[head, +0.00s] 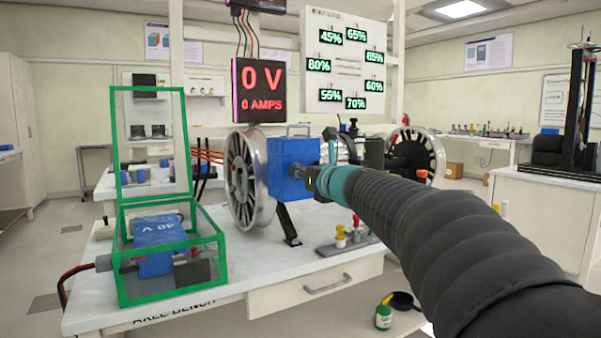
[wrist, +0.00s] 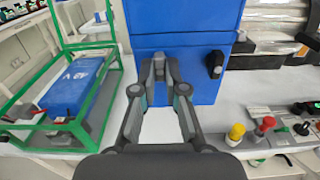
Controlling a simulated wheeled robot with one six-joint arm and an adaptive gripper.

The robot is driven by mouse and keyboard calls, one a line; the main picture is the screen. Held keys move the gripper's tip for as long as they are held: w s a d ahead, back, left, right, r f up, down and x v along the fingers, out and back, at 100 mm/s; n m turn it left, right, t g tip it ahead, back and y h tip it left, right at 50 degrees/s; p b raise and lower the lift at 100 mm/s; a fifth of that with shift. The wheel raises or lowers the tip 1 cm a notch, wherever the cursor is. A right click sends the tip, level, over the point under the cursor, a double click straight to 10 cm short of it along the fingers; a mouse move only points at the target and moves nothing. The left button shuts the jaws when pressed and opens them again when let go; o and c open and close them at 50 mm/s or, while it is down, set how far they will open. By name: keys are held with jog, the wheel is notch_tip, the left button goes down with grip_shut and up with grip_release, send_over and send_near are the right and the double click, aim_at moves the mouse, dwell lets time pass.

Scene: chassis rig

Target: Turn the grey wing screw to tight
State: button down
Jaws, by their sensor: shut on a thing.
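The blue box (head: 288,158) stands on the bench beside a spoked wheel, and its front fills the top middle of the wrist view (wrist: 190,28). My gripper (head: 314,180) is at the front of this box. In the wrist view my gripper (wrist: 159,72) has its fingertips close together against the lower blue face, shut on a small grey piece that seems to be the grey wing screw (wrist: 159,62). The fingertips hide most of the screw, so I cannot tell its turn angle. A dark knob (wrist: 215,63) sits to the right on the same face.
A green-framed open case (head: 172,290) with a blue battery (head: 160,245) stands at left. A small stand with yellow and red knobs (wrist: 250,143) is at lower right. A spoked wheel (head: 243,180) is beside the box. Bare bench top lies below the gripper.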

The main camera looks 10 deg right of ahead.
jog(key=c, duration=1.2)
grip_release()
jog(key=v, duration=1.2)
